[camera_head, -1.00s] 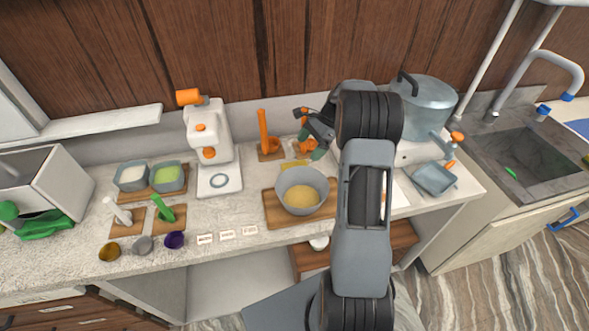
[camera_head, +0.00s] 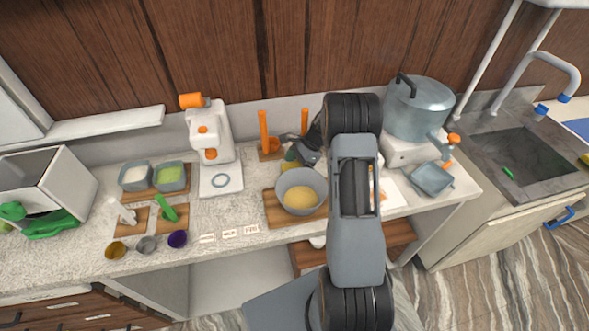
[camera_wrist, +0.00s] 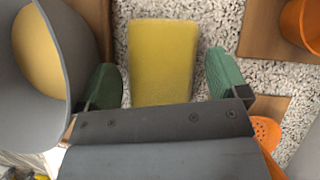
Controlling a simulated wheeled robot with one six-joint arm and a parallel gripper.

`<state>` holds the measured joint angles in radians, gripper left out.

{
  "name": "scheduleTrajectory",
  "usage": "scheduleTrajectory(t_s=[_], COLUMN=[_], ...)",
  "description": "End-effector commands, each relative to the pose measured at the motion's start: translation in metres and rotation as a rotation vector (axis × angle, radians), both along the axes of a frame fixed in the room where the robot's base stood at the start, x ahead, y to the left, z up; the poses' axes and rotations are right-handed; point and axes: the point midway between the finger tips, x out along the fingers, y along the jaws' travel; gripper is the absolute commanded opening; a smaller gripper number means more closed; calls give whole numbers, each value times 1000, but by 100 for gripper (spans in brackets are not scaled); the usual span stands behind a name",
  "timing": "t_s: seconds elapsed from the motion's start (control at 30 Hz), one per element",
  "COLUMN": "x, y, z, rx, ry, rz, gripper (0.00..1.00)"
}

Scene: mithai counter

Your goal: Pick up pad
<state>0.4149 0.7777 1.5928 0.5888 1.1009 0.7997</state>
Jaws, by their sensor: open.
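The pad is a yellow rectangular block (camera_wrist: 163,60) lying flat on the speckled counter, between my two green fingertips in the wrist view. In the head view only a bit of the pad (camera_head: 289,166) shows behind the grey bowl. My gripper (camera_wrist: 166,82) is open, with one finger on each side of the pad and a gap on both sides. In the head view my gripper (camera_head: 300,155) is low over the counter behind the bowl, partly hidden by my own arm. Whether the fingertips touch the counter cannot be told.
The grey bowl (camera_head: 313,177) with yellow contents stands on a wooden board (camera_head: 277,213), close beside my left finger in the wrist view. Orange tools on a wooden stand (camera_head: 270,155) are behind. A large pot (camera_head: 417,112) stands on a stove to the right.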

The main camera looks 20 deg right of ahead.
Motion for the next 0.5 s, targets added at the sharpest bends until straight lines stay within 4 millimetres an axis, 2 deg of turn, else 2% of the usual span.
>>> scheduleTrajectory(t_s=[0.17, 0.5], x=[0, 0], y=[0, 0], z=[0, 0], rx=[0, 0], ry=[0, -1], rz=[0, 1], gripper=[90, 58])
